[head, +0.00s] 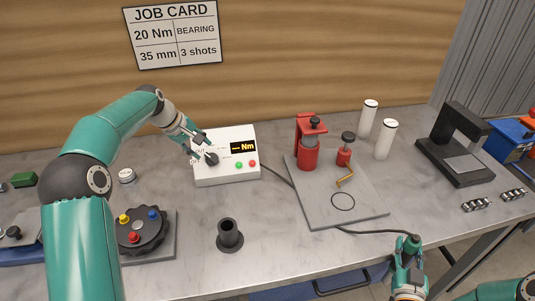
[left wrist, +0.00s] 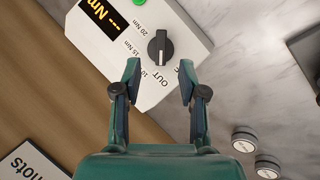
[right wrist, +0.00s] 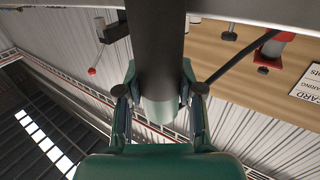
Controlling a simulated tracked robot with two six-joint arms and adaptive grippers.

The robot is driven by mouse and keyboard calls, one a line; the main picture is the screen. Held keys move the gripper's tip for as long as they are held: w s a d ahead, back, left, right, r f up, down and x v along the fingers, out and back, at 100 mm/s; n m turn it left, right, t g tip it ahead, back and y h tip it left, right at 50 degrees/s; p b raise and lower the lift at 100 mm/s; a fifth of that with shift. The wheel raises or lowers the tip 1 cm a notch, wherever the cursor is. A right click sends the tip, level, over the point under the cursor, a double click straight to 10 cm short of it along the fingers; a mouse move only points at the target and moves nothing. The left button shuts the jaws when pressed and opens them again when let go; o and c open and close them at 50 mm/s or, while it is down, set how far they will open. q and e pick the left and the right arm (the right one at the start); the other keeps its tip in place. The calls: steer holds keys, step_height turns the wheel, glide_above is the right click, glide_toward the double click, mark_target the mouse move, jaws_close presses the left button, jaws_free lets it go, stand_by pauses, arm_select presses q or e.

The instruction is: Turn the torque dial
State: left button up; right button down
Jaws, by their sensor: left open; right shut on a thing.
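The torque dial (head: 211,159) is a black knob on the front of a white box (head: 226,178). The box's display (head: 243,147) shows dashes and Nm. My right gripper (head: 408,262) is shut on a dark rod-like tool (right wrist: 157,40) near the table's front edge.
A red press (head: 308,145) stands on a grey plate (head: 320,218). A cable (head: 372,232) runs toward my right gripper. A black cup (head: 229,236) and a dark knobbed wheel (head: 141,232) stand in front of the box. White cylinders (head: 385,140) stand behind.

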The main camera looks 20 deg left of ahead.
mark_target(213, 159)
arm_select(q)
steer(key=p+x, duration=0.2)
steer(key=x, duration=0.7)
jaws_close()
